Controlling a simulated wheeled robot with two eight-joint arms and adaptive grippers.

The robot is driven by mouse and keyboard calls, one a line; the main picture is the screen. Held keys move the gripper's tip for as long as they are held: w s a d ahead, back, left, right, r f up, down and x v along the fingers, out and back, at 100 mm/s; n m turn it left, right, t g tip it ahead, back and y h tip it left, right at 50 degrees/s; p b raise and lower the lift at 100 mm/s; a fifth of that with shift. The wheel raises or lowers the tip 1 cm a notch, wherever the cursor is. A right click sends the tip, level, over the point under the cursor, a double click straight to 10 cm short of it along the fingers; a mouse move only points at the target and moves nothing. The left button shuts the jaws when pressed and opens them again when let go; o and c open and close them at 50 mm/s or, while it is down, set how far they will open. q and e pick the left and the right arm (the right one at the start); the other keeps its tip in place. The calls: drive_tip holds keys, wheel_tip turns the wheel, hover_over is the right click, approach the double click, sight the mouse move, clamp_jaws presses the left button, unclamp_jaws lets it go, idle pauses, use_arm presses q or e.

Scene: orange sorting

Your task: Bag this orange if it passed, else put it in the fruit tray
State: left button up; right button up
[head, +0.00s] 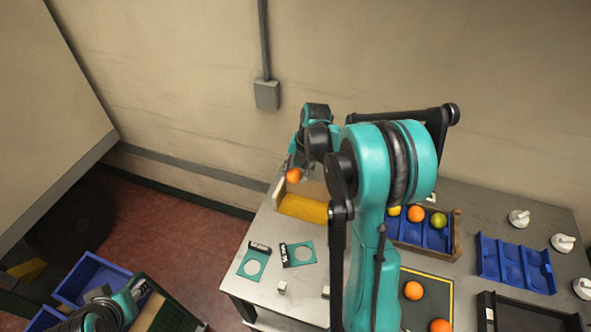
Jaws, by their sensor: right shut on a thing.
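My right gripper (294,167) is shut on an orange (293,176) at the far left part of the table. It holds the orange just above or behind a yellow item (303,208) in a pale holder; I cannot tell whether they touch. That yellow item may be a bag, but this is unclear. A blue compartment tray (409,232) in a wooden frame holds several fruits, orange, yellow and green, partly hidden behind my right arm. My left gripper (137,290) is at the lower left, off the table; its fingers are too small to read.
Two oranges lie on a dark yellow-edged mat (413,272). An empty blue tray (515,262), a black tray (530,316) and white knob-like items (519,218) are at right. Two green cards with round pale centres (254,264) lie front left. Blue crates (92,276) stand lower left.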

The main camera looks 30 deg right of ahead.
drive_tip(key=shift+s+d+b+x, duration=0.15)
drive_tip(key=shift+b+x, duration=0.4)
drive_tip(key=shift+x, duration=0.3)
drive_tip(key=shift+s+d+b+x, duration=0.15)
drive_tip(key=shift+b+x, duration=0.35)
drive_tip(key=shift+x, duration=0.35)
drive_tip(key=shift+s+d+b+x, duration=0.15)
drive_tip(key=shift+b+x, duration=0.4)
drive_tip(key=shift+x, duration=0.35)
drive_tip(key=shift+f, duration=0.25)
drive_tip(key=shift+s+d+b+x, duration=0.15)
drive_tip(key=shift+s+b+x, duration=0.05)
drive_tip(key=shift+b+x, duration=0.8)
drive_tip(key=shift+s+d+b+x, duration=0.15)
drive_tip(key=shift+b+x, duration=0.7)
drive_tip(key=shift+x, duration=0.2)
drive_tip(key=shift+s+d+b+x, duration=0.2)
drive_tip(key=shift+b+x, duration=0.75)
drive_tip(key=shift+x, duration=0.1)
drive_tip(key=shift+f, duration=0.1)
drive_tip(key=o, duration=1.3)
drive_tip(key=shift+c, duration=0.2)
